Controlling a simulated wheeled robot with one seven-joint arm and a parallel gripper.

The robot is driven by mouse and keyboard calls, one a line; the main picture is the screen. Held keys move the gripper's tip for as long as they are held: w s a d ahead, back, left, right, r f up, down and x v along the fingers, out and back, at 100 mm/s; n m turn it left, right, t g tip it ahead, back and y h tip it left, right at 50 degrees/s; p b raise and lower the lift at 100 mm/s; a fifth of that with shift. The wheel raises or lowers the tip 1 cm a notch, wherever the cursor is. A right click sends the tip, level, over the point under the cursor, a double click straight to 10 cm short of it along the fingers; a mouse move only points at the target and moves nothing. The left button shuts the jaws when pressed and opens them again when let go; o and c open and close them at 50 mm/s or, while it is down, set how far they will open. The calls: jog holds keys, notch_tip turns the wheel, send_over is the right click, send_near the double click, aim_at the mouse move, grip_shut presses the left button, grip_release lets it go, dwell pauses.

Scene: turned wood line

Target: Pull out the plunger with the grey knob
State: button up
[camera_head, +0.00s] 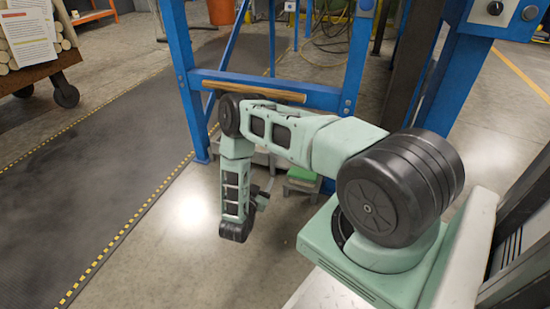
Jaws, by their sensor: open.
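My arm reaches to the left and bends down in the head view. My gripper (262,196) is partly hidden behind the last arm link, low in front of the blue frame. It is small in the picture, its jaws look open, and I see nothing held in it. A dark round knob (495,8) sits on a pale plate at the upper right, on the blue post. I cannot tell whether it is the plunger's grey knob. My gripper is far from it, lower and to the left.
A blue frame (182,75) with a wooden bar (247,90) stands behind my arm. A green block (302,175) on a low stand is right of the gripper. A dark mat (80,185) lies left. A cart (40,75) holds wood at the upper left.

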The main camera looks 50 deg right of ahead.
aim_at(274, 155)
jog(key=b+x, duration=0.7)
jog(key=x, duration=0.7)
jog(key=shift+w+d+f, duration=0.1)
jog(key=shift+w+d, duration=0.05)
jog(key=shift+d, duration=0.05)
jog(key=shift+w+d, duration=0.25)
jog(key=shift+d, duration=0.35)
grip_shut()
jog(key=v, duration=0.1)
jog(key=p+v, duration=0.2)
jog(key=shift+s+a+r, duration=0.1)
jog(key=shift+a+r, duration=0.05)
jog(key=shift+r, duration=0.15)
jog(key=shift+a+f, duration=0.1)
jog(key=shift+f, duration=0.05)
grip_release()
jog(key=shift+a, duration=0.1)
